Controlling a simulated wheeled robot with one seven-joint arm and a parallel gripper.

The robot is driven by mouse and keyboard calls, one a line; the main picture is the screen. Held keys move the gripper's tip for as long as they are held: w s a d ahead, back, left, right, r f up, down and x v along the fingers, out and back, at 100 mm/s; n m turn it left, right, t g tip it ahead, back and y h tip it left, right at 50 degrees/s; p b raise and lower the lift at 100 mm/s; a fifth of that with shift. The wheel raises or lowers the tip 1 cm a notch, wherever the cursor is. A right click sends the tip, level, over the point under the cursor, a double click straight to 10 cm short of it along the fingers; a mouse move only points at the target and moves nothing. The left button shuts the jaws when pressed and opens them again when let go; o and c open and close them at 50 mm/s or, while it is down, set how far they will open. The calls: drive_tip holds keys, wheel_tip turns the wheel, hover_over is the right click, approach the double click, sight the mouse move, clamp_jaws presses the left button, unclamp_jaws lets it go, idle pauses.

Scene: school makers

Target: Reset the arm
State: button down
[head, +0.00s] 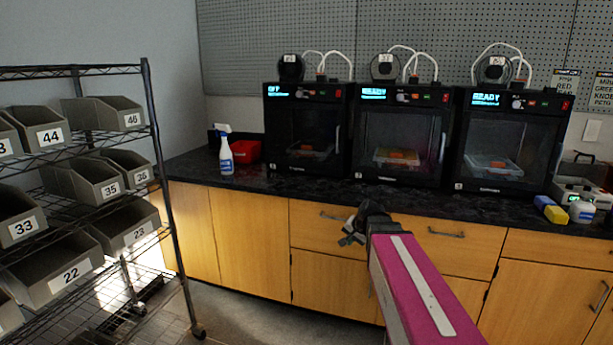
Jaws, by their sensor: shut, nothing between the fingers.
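My gripper (350,238) is at the end of my magenta arm, in the middle of the head view. It is in front of the wooden drawers, a little below the counter edge. Its small fingers point left and look shut, with nothing held. My arm reaches in from the bottom right and hides part of the drawer fronts.
Three black 3D printers (303,134) stand on the dark counter (270,184). A spray bottle (226,156) and red bin (246,151) are left of them. A wire shelf (160,180) with numbered grey bins stands at left. Floor between shelf and cabinets is clear.

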drive_tip(key=s+d+f+n+g+h, duration=0.3)
drive_tip(key=s+f+n+g, duration=0.2)
drive_tip(key=s+f, duration=0.8)
drive_tip(key=s+n, duration=0.1)
drive_tip(key=s, duration=0.2)
drive_tip(key=shift+s+f, duration=0.3)
drive_tip(key=shift+s, duration=0.05)
